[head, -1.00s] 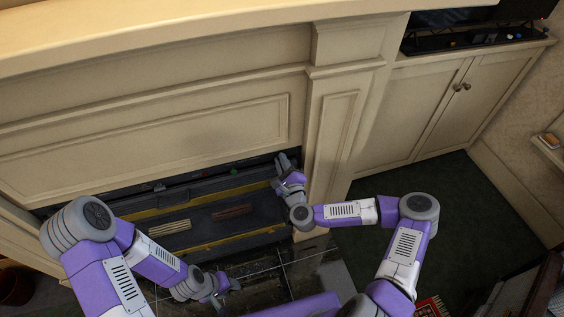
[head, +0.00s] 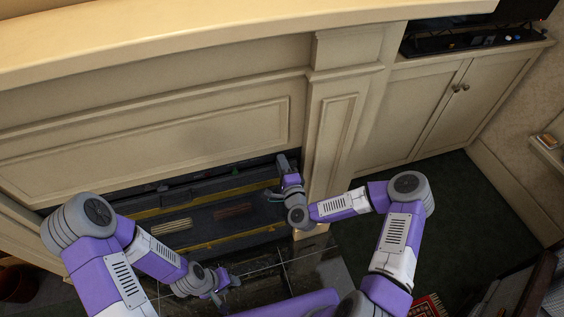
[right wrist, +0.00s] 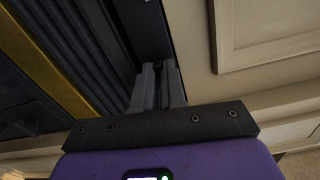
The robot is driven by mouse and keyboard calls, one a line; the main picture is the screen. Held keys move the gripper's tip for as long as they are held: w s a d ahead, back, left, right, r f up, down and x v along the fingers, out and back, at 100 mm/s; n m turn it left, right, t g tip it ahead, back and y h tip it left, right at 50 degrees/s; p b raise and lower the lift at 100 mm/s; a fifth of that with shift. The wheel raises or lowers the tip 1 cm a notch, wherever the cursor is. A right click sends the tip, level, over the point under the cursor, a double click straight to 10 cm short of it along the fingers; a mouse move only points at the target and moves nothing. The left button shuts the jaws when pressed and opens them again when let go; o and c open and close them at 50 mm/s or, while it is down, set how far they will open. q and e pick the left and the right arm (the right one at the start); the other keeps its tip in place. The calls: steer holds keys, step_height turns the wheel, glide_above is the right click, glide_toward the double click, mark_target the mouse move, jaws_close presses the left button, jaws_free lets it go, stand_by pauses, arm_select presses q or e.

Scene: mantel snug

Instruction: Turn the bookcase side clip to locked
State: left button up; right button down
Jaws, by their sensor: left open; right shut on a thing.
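My right gripper (head: 283,162) is at the right end of a dark grey unit with yellow strips (head: 205,246), which sits in the mantel opening. In the right wrist view, its fingers (right wrist: 158,72) are close together on a small dark piece at the edge between the dark ribbed unit and the cream panel. This piece looks like the side clip, but the fingers hide most of it and I cannot read its position. My left gripper (head: 231,284) is open and empty, low in front of the unit and apart from it.
The cream mantel post (head: 330,130) stands close to the right of my right gripper. A cream cabinet (head: 430,110) with a dark top shelf is at the right. Dark green carpet (head: 455,220) lies clear below it. Dark glossy tiles (head: 315,270) lie in front of the unit.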

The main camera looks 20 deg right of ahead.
steer(key=shift+n, duration=0.6)
steer(key=shift+f, duration=0.1)
steer(key=c, duration=1.5)
jaws_free()
steer(key=s+p, duration=0.1)
steer(key=s, duration=0.6)
steer(key=shift+s+d+p, duration=0.15)
steer(key=shift+s+p, duration=0.2)
